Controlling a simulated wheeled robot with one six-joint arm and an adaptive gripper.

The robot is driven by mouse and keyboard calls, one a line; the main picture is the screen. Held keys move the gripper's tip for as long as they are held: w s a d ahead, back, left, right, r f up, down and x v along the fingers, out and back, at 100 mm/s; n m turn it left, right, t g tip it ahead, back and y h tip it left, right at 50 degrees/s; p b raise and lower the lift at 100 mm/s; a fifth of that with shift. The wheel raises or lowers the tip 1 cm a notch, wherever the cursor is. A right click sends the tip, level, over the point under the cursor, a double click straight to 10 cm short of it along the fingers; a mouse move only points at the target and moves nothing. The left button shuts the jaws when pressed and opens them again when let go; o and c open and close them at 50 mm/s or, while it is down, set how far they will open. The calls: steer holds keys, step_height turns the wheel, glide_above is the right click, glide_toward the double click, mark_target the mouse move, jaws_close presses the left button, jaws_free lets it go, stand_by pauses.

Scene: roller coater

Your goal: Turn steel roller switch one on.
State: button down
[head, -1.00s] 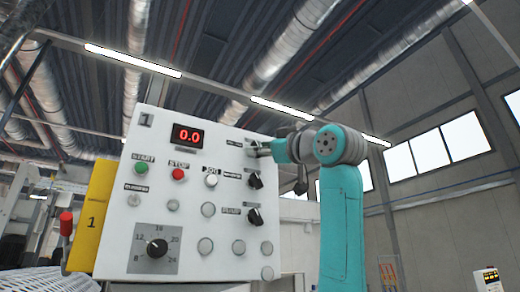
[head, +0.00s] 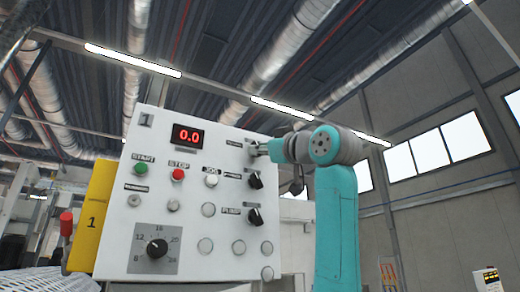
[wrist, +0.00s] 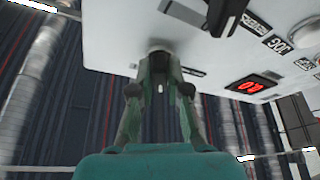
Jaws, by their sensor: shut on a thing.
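A white control panel (head: 190,225) marked 1 carries a column of black rotary switches at its right side. My gripper (head: 257,148) is at the topmost switch of that column and largely covers it in the head view. In the wrist view my gripper (wrist: 158,68) has both fingers closed around this top switch (wrist: 158,46), and only its base shows at the panel face. The small label beside it is too blurred to read. How far the switch is turned cannot be told.
Below it are a middle black switch (head: 255,181) and a lower one (head: 256,216). The red display (head: 187,136) reads 0.0. Green start (head: 141,168), red stop (head: 177,175) and white jog (head: 211,180) buttons sit to the left. A dial (head: 157,249) is lower left.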

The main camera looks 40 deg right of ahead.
steer(key=m+g+h, duration=0.1)
steer(key=m+h, duration=0.1)
steer(key=m, duration=0.3)
steer(key=m+g+h, duration=0.1)
steer(key=m+h, duration=0.2)
steer(key=m, duration=0.3)
steer(key=m+h, duration=0.3)
steer(key=m, duration=0.2)
steer(key=shift+w+a+m+g, duration=0.1)
steer(key=shift+a+m+g, duration=0.2)
steer(key=shift+g, duration=0.1)
steer(key=c, duration=1.1)
jaws_free()
steer(key=shift+c, duration=0.2)
steer(key=v, duration=1.2)
steer(key=shift+f, duration=0.15)
